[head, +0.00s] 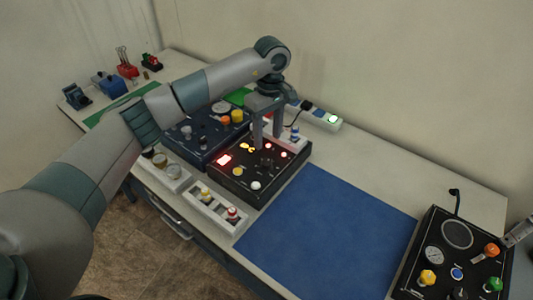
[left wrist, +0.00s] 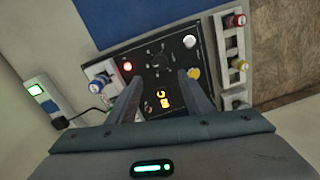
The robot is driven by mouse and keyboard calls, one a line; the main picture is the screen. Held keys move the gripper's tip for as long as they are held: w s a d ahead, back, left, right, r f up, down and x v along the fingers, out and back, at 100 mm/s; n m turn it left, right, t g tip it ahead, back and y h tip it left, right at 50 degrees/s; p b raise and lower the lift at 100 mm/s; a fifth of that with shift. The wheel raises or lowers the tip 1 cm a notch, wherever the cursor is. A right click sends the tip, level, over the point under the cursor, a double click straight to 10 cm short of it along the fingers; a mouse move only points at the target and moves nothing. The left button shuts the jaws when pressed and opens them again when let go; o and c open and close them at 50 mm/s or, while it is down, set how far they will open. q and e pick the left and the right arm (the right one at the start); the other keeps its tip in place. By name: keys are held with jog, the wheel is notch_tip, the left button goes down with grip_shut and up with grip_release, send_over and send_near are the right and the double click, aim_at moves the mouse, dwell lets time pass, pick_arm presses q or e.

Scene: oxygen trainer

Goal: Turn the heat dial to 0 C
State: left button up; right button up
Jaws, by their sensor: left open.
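A black panel (head: 222,176) with lit displays and knobs stands mid-table in the head view. In the left wrist view, a dark round dial (left wrist: 160,61) with pale marks around it sits on this panel (left wrist: 118,52). Its setting is too small to read. An orange lit display (left wrist: 164,99) shows closer to the gripper base. My left gripper (head: 267,142) points down over the panel, open and empty. In the left wrist view its fingers (left wrist: 160,76) stand apart on either side of the dial's near side; contact cannot be told.
A blue console (head: 190,143) stands left of the panel. A white holder (head: 213,212) with small knobbed items is in front. A power strip (head: 322,117) lies behind. A blue mat (head: 325,232) is bare. Another black console (head: 436,275) is at the right.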

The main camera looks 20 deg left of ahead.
aim_at(266, 161)
pick_arm(q)
jog(key=f+p, duration=0.1)
jog(key=f, duration=0.3)
jog(key=f+p, duration=0.2)
jog(key=f, duration=0.2)
jog(key=shift+s+a, duration=0.1)
jog(key=shift+s, duration=0.1)
jog(key=shift+f, duration=0.8)
jog(key=c, duration=1.1)
jog(key=shift+o, duration=0.2)
